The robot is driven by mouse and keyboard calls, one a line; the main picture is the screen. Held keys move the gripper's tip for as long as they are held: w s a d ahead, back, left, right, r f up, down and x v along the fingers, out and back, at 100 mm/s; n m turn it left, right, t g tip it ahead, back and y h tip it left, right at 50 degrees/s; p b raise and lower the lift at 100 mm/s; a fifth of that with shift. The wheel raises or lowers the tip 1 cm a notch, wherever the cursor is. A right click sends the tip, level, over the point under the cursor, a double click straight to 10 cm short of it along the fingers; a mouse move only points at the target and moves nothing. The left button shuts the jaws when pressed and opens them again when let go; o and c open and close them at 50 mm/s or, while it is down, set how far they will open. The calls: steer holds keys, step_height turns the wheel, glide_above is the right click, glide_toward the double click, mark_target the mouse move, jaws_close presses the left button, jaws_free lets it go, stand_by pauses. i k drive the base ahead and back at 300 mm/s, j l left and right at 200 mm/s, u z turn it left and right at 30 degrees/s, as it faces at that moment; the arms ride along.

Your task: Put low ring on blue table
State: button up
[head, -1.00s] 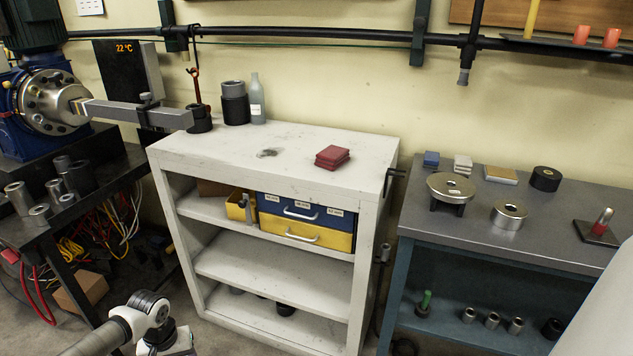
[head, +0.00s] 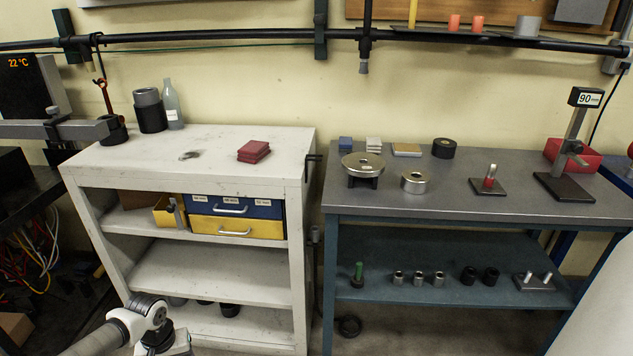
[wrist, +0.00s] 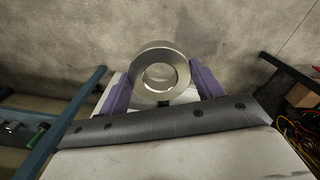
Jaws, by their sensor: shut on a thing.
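A thick, low silver ring (wrist: 160,53) is held in my gripper (wrist: 161,76) in the wrist view. The two purple fingers are shut on its outer sides, and its hole faces the camera. In the head view, part of my arm shows at the lower left, but my gripper and the held ring are out of view. The blue table (head: 455,201) stands at the right, with a grey top and a blue frame. It also shows at the left edge of the wrist view (wrist: 65,125).
The table top bears a silver disc on a black stand (head: 362,163), another silver ring (head: 414,182), a black ring (head: 443,148), a small post (head: 489,183) and a height gauge (head: 570,150). Its front has free room. A white shelf unit (head: 210,150) stands left of it.

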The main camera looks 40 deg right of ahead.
mark_target(452, 189)
steer(key=z, duration=1.1)
